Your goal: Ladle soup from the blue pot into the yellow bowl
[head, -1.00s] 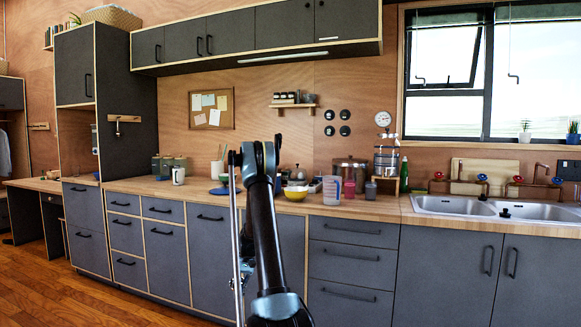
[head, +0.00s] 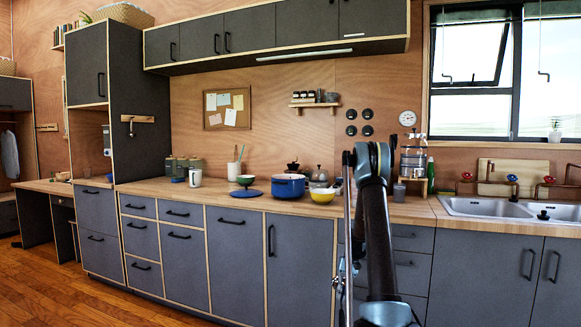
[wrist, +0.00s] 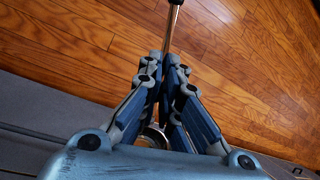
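The blue pot (head: 288,188) stands open on the wooden counter in the head view, with pale reddish content just showing at its rim. The yellow bowl (head: 322,197) stands right beside it, to the right and slightly nearer. My gripper (wrist: 166,75) is shut on a thin metal ladle (wrist: 173,22). The ladle's long handle also shows upright beside my arm in the head view (head: 347,225). My gripper hangs low in front of the cabinets, right of the bowl and below counter height, mostly hidden by my arm. The ladle's scoop is not clearly visible.
A blue disc-like lid (head: 246,194) lies left of the pot, with a small green-and-white bowl (head: 245,180) behind it. A kettle (head: 319,178) stands behind the yellow bowl. A white mug (head: 195,178) stands farther left. The counter front between mug and lid is clear.

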